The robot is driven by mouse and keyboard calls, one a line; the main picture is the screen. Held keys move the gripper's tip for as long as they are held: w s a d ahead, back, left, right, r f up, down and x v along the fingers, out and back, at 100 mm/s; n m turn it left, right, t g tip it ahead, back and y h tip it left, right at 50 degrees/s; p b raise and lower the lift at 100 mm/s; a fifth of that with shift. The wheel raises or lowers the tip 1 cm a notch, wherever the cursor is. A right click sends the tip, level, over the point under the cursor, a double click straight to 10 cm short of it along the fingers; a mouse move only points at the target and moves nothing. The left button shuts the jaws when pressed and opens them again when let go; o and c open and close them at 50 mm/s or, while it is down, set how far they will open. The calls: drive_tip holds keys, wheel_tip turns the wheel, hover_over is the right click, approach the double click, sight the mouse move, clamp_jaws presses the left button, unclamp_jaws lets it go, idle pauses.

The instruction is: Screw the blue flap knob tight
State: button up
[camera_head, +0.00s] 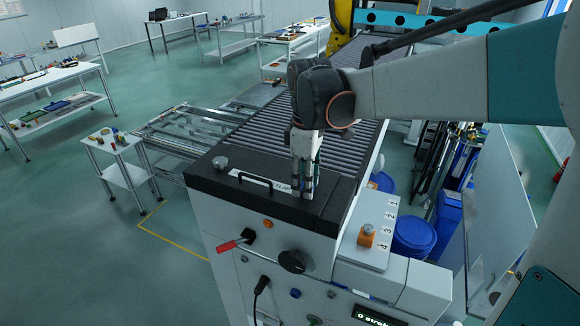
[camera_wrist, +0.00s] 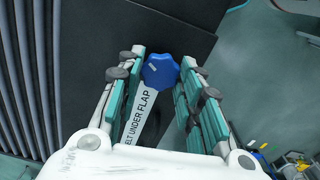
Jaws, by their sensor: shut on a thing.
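The blue flap knob (camera_wrist: 160,71) shows in the wrist view between my two fingertips, at the end of a white label strip (camera_wrist: 141,115) that reads "BELT UNDER FLAP". My gripper (camera_wrist: 161,78) is shut on the knob, one finger on each side. In the head view my gripper (camera_head: 303,192) points straight down onto the right part of the black flap (camera_head: 215,183) on top of the panel fixture. The knob is hidden behind the fingers there. I cannot tell how tight the knob is.
The flap also carries a grey knob (camera_head: 220,162) and a black handle (camera_head: 255,183). The front panel has a red lever (camera_head: 228,246) and a black dial (camera_head: 292,262). An orange block (camera_head: 366,235) stands on the numbered side plate. A roller conveyor (camera_head: 275,120) runs behind.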

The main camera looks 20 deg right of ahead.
drive_tip(key=m+b, duration=0.1)
drive_tip(key=m, duration=0.6)
drive_tip(key=m+b, duration=0.1)
drive_tip(key=m, duration=0.6)
drive_tip(key=shift+m, duration=0.4)
drive_tip(key=m, duration=0.3)
drive_tip(key=shift+b, duration=0.3)
drive_tip(key=m, duration=0.7)
drive_tip(key=shift+s+m, duration=0.1)
drive_tip(key=shift+m, duration=0.2)
drive_tip(key=shift+m+b, duration=0.35)
drive_tip(key=shift+m, duration=1.45)
drive_tip(key=o, duration=1.1)
drive_tip(key=shift+c, duration=0.2)
